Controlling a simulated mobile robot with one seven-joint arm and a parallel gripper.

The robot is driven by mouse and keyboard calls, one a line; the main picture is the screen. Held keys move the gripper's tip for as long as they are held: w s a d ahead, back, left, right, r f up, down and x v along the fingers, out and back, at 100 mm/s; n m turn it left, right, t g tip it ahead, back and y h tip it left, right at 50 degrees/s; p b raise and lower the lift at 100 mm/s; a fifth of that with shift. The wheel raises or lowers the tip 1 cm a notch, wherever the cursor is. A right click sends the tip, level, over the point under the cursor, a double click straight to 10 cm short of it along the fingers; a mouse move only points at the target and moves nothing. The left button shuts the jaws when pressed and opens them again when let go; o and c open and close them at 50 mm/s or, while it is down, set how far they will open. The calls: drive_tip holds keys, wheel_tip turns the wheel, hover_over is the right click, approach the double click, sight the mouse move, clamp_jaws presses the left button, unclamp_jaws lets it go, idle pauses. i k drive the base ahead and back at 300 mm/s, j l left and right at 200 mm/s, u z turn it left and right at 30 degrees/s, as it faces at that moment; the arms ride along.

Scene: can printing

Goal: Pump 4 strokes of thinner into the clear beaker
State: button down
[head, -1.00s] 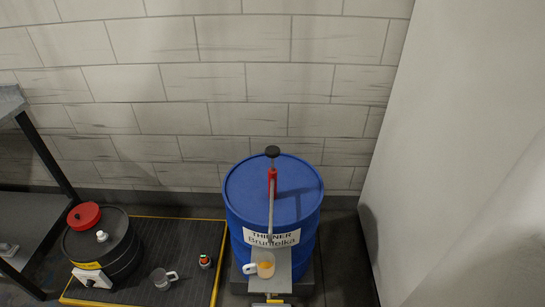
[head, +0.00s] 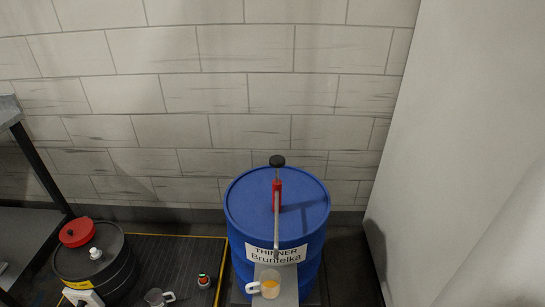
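The blue thinner drum (head: 240,215) stands against the wall, its white label reading THINNER. A red hand pump (head: 277,190) with a black knob on top rises from its lid, and its grey spout pipe reaches forward over the drum's front edge. The clear beaker (head: 262,285), with a pale handle on its left, stands upright on a grey shelf (head: 289,295) at the drum's front, near the spout's end. Something orange-yellow shows in it; I cannot tell the liquid level. My gripper is not in view.
A grey jug (head: 154,297) and a small red-topped item (head: 204,281) are on the platform. A pale wall closes the right side.

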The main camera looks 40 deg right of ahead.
sight(277, 161)
drive_tip(key=i+j, duration=0.2)
drive_tip(key=i, duration=0.25)
drive_tip(key=i+j, duration=0.15)
drive_tip(key=i, duration=0.35)
drive_tip(key=z, duration=1.65)
drive_tip(key=j, duration=0.1)
